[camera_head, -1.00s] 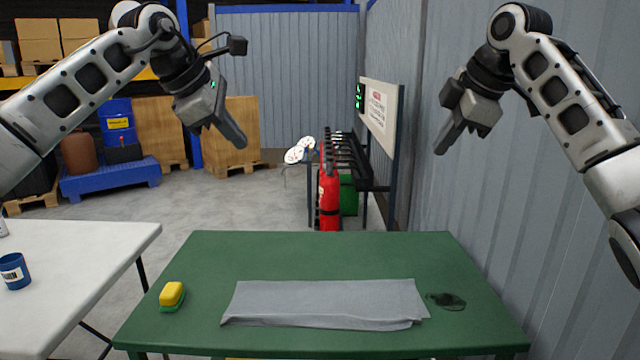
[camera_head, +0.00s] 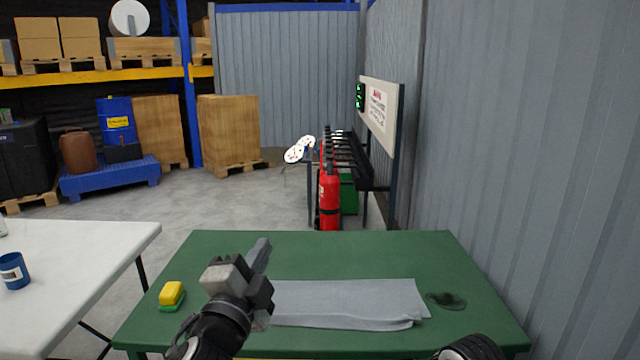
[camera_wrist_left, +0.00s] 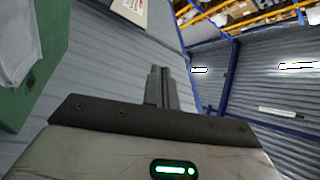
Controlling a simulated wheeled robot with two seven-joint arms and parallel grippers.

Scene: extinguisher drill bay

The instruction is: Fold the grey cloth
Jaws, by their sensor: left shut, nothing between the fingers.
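The grey cloth (camera_head: 350,303) lies on the green table (camera_head: 330,252) as a wide, flat strip, with layered edges along its front right. Its left end is hidden behind my left gripper (camera_head: 262,248). That gripper is shut and empty, fingers pointing up and away in the head view. In the left wrist view the closed fingers (camera_wrist_left: 161,75) show, and part of the cloth (camera_wrist_left: 17,42) is at the upper left. Only a piece of my right arm shows at the bottom edge of the head view; its gripper is out of view.
A yellow and green sponge (camera_head: 171,295) sits at the table's left. A dark stain (camera_head: 446,300) lies right of the cloth. The green table's back is clear.

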